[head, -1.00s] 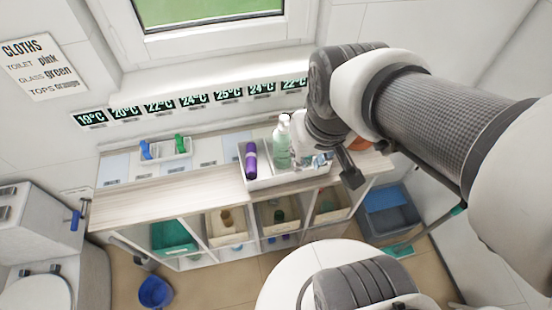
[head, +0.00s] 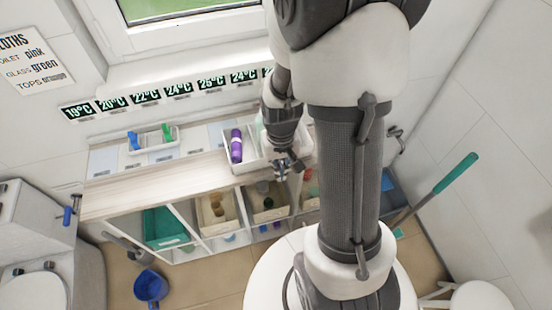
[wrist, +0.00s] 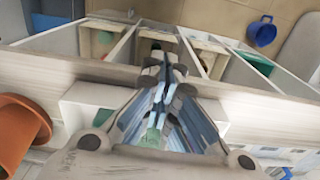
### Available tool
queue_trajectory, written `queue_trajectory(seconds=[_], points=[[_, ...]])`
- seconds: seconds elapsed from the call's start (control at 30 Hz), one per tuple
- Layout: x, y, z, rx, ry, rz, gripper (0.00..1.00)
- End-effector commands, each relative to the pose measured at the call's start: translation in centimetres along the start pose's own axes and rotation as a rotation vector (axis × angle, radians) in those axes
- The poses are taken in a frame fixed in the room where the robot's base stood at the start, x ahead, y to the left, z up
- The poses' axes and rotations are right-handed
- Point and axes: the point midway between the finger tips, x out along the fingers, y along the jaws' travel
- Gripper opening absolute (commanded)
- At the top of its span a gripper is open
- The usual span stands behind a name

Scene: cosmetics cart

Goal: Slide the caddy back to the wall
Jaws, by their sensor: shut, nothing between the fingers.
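The white caddy (head: 239,168) stands on the wooden top of the low shelf unit, near its front edge. A purple bottle (head: 236,146) stands in its left end. A pale green bottle in it is mostly hidden behind my arm in the head view. My gripper (head: 287,165) is shut and empty, pointing down at the caddy's front side; I cannot tell whether it touches. In the wrist view, my shut fingers (wrist: 160,88) show over the shelf's front edge, with part of the caddy (wrist: 85,112) beside and behind them.
A smaller white tray (head: 155,148) with blue and green items stands further back on the left. Temperature labels (head: 145,96) line the wall behind. Bins (head: 165,226) fill the cubbies below. The left shelf top (head: 140,187) is clear.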

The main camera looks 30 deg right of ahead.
Motion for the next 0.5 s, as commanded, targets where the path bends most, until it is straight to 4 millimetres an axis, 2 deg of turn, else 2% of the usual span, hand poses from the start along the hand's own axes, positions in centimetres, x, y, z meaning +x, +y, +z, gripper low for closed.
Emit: queue_trajectory(seconds=[0.03,0.23,0.33,0.5], points=[[1.6,0.0,0.2,0.0,-0.006,0.0,0.0],[5.8,0.0,0.2,-0.001,-0.005,0.0,0.0],[5.6,0.0,-1.7,-0.001,0.004,0.0,0.0],[5.5,0.0,-3.4,-0.001,0.001,0.0,0.0]])
